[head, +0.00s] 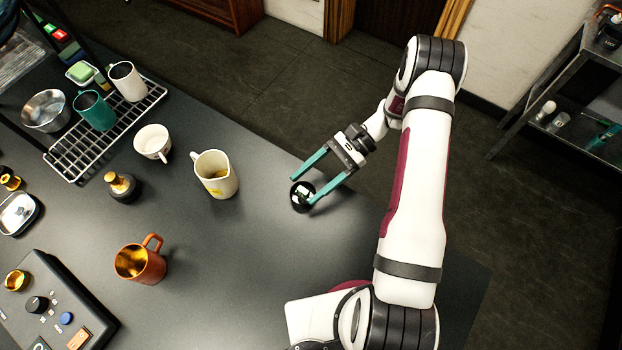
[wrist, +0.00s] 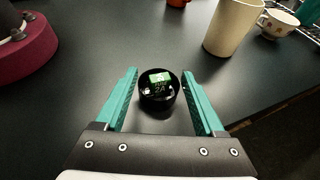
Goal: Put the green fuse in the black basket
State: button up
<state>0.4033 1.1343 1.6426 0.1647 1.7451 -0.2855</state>
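A small round black piece (wrist: 159,98) stands on the dark table near its far edge, and also shows in the head view (head: 301,198). On or in it are a green and white patch (wrist: 159,77) and pale lettering that seems to read 2A. I cannot tell whether this is the green fuse itself or the fuse inside a black basket. My gripper (head: 303,190) is open, with one teal finger on each side of the piece, also in the wrist view (wrist: 162,85). Contact is not clear. No separate black basket can be made out.
A cream pitcher (head: 215,175) stands left of my gripper, with a white cup (head: 152,142) beyond. An orange mug (head: 141,263), a dark tamper-like piece (head: 122,187), a drying rack (head: 70,163) and a control box (head: 60,318) lie farther left. Table right of the pitcher is mostly clear.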

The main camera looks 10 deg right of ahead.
dwell(0.6)
notch_tip(320, 180, up, 7)
dwell(0.3)
notch_tip(320, 180, up, 5)
jog(key=n+h, duration=0.2)
send_over(309, 198)
jog(key=s+a+r+n+h, duration=0.1)
jog(key=s+r+n+h, duration=0.2)
jog(key=s+r+h, duration=0.3)
jog(key=s+d+r+n+t+h, duration=0.1)
jog(key=s+n+t+h, duration=0.1)
jog(key=s+t, duration=0.3)
jog(key=shift+s+d+r+n+h, duration=0.2)
jog(key=shift+s+r+n+h, duration=0.15)
jog(key=shift+s, duration=1.7)
jog(key=shift+f, duration=0.1)
